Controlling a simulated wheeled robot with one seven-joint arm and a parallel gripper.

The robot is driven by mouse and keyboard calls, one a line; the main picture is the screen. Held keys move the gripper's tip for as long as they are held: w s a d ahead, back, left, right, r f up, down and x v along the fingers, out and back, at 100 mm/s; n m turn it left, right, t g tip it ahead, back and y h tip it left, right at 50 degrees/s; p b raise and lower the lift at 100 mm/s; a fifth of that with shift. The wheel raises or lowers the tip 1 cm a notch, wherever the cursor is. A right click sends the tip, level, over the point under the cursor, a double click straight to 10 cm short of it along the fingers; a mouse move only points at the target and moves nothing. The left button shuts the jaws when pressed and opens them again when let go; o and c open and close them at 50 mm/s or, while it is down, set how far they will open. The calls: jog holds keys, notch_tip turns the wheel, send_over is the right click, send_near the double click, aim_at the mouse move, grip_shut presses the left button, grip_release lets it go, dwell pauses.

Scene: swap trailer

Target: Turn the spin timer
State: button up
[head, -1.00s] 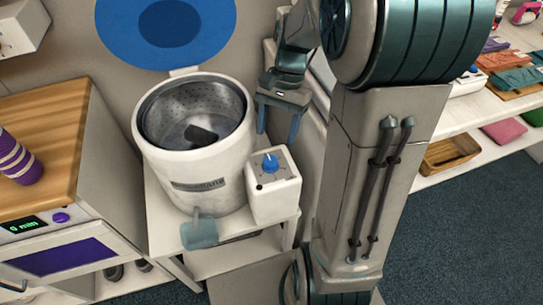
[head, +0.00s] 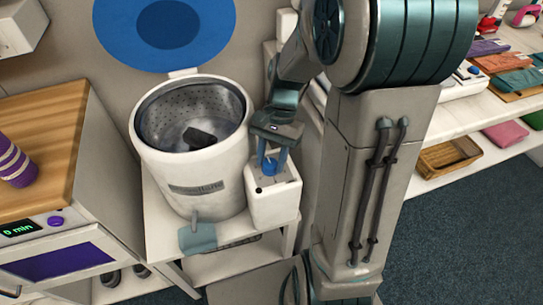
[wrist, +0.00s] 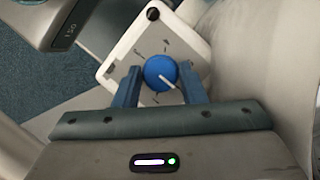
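The spin timer is a white box (head: 272,203) with a blue knob (head: 270,167) on top, beside the white spin tub (head: 198,178). In the wrist view the knob (wrist: 160,73) has a white pointer line toward the lower right, and dark marks surround it on the box top (wrist: 120,55). My gripper (head: 272,163) is over the box, pointing down, with one blue finger on each side of the knob. In the wrist view the gripper (wrist: 160,80) is open around the knob. I cannot tell whether the fingers touch it.
The open tub holds a dark item (head: 200,137); its blue lid (head: 168,30) stands up behind. A teal cup-like piece (head: 198,237) is at the tub's front. A wood-topped oven (head: 40,150) is at left, a shelf of folded cloths (head: 500,62) at right.

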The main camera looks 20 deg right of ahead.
dwell(0.3)
